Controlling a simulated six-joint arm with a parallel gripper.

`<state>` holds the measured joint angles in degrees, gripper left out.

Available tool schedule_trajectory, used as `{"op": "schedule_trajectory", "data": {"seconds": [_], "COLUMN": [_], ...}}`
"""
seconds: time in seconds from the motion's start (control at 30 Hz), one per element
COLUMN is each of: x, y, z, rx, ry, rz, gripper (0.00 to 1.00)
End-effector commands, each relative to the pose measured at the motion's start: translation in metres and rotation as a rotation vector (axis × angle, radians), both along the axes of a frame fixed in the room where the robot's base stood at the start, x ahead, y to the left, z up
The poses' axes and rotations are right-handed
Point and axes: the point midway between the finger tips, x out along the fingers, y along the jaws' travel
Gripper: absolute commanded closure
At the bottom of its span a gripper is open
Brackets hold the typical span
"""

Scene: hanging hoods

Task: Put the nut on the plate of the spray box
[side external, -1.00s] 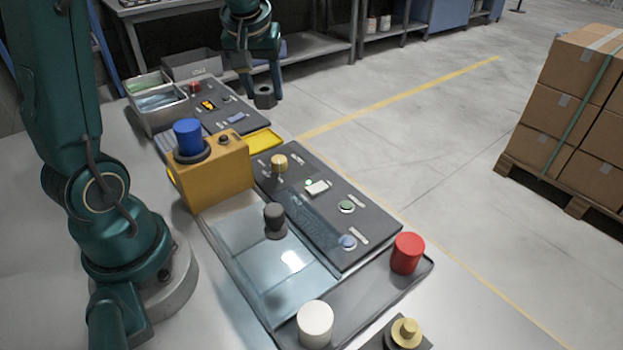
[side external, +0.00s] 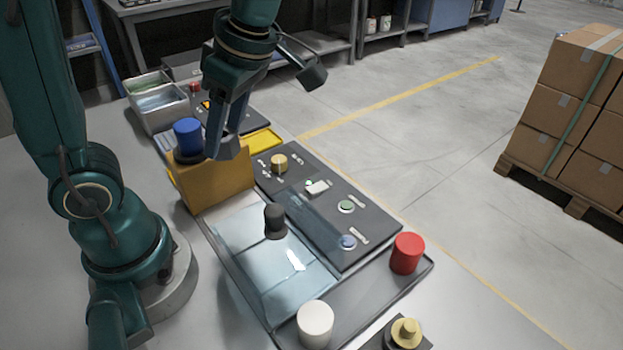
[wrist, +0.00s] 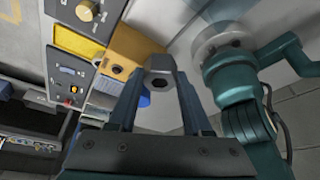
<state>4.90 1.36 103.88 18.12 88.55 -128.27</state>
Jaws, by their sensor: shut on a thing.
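My gripper (wrist: 160,88) is shut on a grey six-sided nut (wrist: 160,66) with a hole in it, seen between the fingertips in the wrist view. In the side external view my gripper (side external: 226,150) points down above the orange-yellow box, near the blue cylinder; the nut is hard to make out there. A clear, pale-blue cover with a dark knob (side external: 275,220) lies in front of the orange box (side external: 212,185). I cannot tell for sure which unit is the spray box, and I cannot make out its plate.
A dark control panel (side external: 325,215) lies right of the clear cover. A red cylinder (side external: 407,253) and a white cylinder (side external: 315,323) stand nearer the camera. Metal bins (side external: 155,103) and a yellow tray (side external: 262,140) are behind.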

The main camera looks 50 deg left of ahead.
Motion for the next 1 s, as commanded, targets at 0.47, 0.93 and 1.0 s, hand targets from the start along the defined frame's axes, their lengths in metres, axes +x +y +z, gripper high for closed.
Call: {"op": "schedule_trajectory", "data": {"seconds": [0.47,0.93,1.0], "x": [0.001,0.001,0.001], "y": [0.0,0.0,0.0], "z": [-0.068,-0.111,-0.117], "rx": [0.0,-0.001,-0.001], "ry": [0.0,0.004,0.004], "rz": [-0.012,-0.012,-0.013], "gripper": [1.0,1.0,1.0]}}
